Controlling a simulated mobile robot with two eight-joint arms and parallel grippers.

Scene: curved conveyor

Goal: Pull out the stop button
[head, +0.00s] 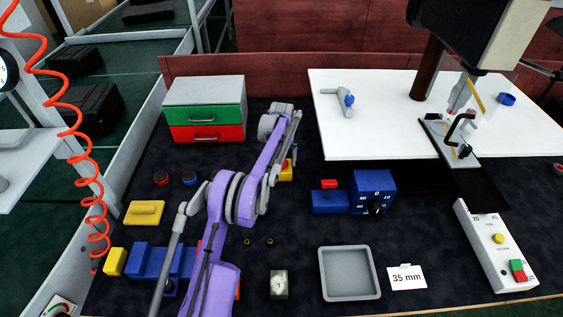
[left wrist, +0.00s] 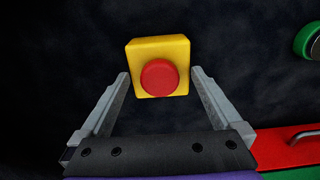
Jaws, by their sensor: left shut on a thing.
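The stop button is a red round cap (left wrist: 159,75) on a yellow box (left wrist: 158,50), seen face-on in the left wrist view. In the head view a small part of the yellow box (head: 287,172) shows on the dark mat beyond my purple arm; its red cap cannot be made out there. My left gripper (left wrist: 160,73) has its two grey fingertips at the left and right sides of the box, shut on it. In the head view the gripper's fingertips are hard to make out near the box. My right gripper is in neither view.
A green-and-red drawer cabinet (head: 204,109) stands behind, left of the box. A blue unit with a dial (head: 372,191) stands to the right. A grey tray (head: 349,274) and a control panel (head: 494,244) lie nearer the front. Dark mat is bare around the box.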

